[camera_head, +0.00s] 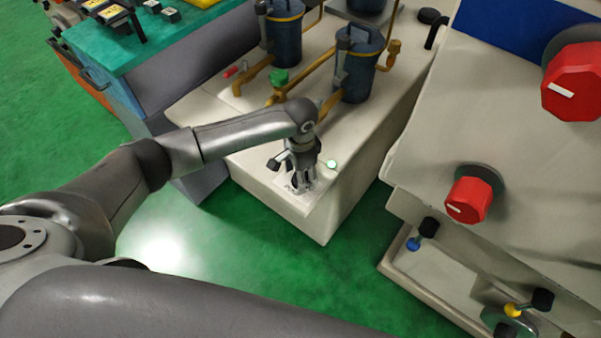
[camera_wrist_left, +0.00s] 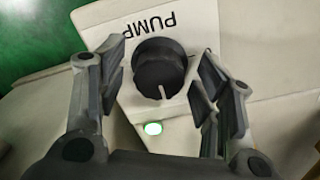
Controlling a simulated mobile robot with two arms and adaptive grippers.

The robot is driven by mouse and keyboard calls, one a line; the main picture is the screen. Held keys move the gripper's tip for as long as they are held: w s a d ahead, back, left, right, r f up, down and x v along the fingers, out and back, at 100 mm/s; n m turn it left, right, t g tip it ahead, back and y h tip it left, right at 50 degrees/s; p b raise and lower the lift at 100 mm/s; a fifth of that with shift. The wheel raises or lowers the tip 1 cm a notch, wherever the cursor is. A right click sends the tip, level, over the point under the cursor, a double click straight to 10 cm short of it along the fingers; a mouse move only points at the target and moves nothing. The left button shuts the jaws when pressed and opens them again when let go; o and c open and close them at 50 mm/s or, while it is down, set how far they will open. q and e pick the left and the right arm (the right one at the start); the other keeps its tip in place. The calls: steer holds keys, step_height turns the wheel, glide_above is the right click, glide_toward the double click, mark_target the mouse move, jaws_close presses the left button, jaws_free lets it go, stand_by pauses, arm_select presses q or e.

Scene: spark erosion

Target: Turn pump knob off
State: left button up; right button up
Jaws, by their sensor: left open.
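The pump knob (camera_wrist_left: 158,70) is a round black dial with a pale pointer line, on a white plate marked PUMP (camera_wrist_left: 195,22) in the left wrist view. The pointer line is toward the lower edge of the dial in that view. A lit green lamp (camera_wrist_left: 153,129) sits beside the knob; it also shows in the head view (camera_head: 332,163). My left gripper (camera_head: 302,185) points down over the corner of the cream cabinet. In the left wrist view its open fingers (camera_wrist_left: 160,85) stand on either side of the knob, apart from it. The knob is hidden in the head view.
The cream cabinet (camera_head: 345,205) carries dark blue canisters (camera_head: 358,75) and brass pipes (camera_head: 300,75) behind my left gripper. A machine with red knobs (camera_head: 468,198) stands at right. A teal-topped bench (camera_head: 130,50) is at upper left. Green floor is open in front.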

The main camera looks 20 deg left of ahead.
arm_select(q)
steer(key=c, duration=1)
steer(key=shift+r+n+p, duration=0.1)
steer(key=shift+n+p, duration=0.3)
steer(key=shift+p, duration=0.35)
steer(key=n+p, duration=0.3)
steer(key=p, duration=0.1)
steer(key=n+p, duration=0.4)
steer(key=p, duration=0.1)
steer(key=shift+s+d+r, duration=0.1)
steer(key=shift+d, duration=0.1)
steer(key=n+p, duration=0.2)
steer(key=n, duration=0.1)
steer(key=n+p, duration=0.1)
steer(key=n, duration=0.1)
steer(key=shift+n+p, duration=0.35)
steer(key=shift+n, duration=0.05)
steer(key=shift+f+n+p, duration=0.15)
steer(key=shift+n+p, duration=0.3)
steer(key=shift+n, duration=0.65)
steer(key=shift+f+n+p, duration=0.1)
steer(key=shift+n+p, duration=0.35)
steer(key=shift+n, duration=0.65)
